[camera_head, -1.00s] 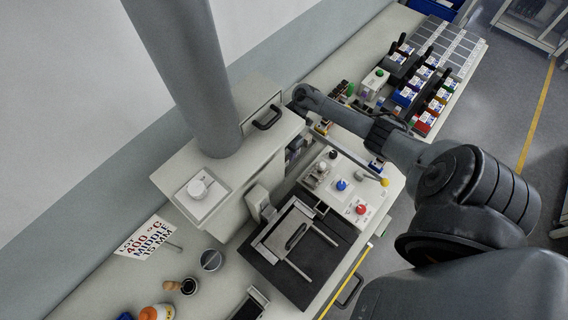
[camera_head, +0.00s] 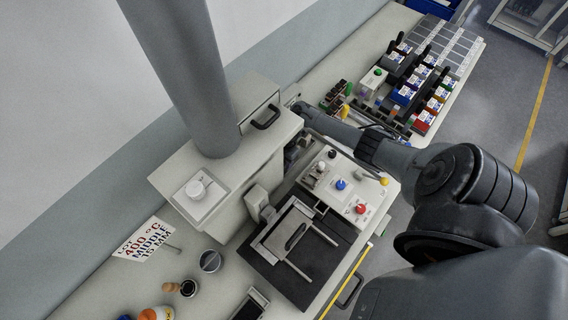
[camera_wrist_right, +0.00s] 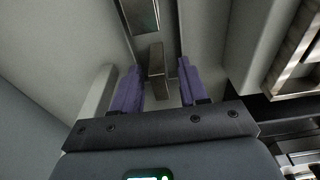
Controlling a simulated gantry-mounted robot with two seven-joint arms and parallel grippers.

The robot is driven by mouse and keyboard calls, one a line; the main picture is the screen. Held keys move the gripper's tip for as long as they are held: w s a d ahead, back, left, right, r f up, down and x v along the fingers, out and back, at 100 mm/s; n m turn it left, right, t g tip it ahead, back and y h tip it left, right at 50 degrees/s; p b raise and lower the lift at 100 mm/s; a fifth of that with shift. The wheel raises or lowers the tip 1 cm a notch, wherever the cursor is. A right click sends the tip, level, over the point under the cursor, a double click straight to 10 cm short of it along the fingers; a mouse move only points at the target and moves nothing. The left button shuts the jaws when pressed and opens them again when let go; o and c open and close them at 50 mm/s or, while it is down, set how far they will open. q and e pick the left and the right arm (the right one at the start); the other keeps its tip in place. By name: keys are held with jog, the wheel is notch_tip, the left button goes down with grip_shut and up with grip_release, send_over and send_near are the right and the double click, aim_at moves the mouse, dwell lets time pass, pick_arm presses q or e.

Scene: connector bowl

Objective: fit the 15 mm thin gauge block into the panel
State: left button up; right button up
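In the right wrist view, my right gripper (camera_wrist_right: 158,68) has its two purple fingers apart. A narrow brownish upright block (camera_wrist_right: 157,85) shows between them, with a gap on each side; I cannot tell its size or whether it is the 15 mm thin gauge block. In the head view my right arm reaches to the side of the grey-white machine (camera_head: 225,170), and its fingers are hidden there. A sign (camera_head: 147,239) reads lot, 400 °C, middle, 15 mm. The panel with coloured buttons (camera_head: 343,185) lies beside the machine. My left gripper is not in view.
A black plate with a framed handle (camera_head: 292,240) lies in front of the machine. Coloured boxes (camera_head: 405,95) stand on the far bench. A round dark cup (camera_head: 210,261) and small bottles (camera_head: 157,313) stand at the near left. Metal slotted parts (camera_wrist_right: 300,55) border the wrist view's right side.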

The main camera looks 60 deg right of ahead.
grip_shut()
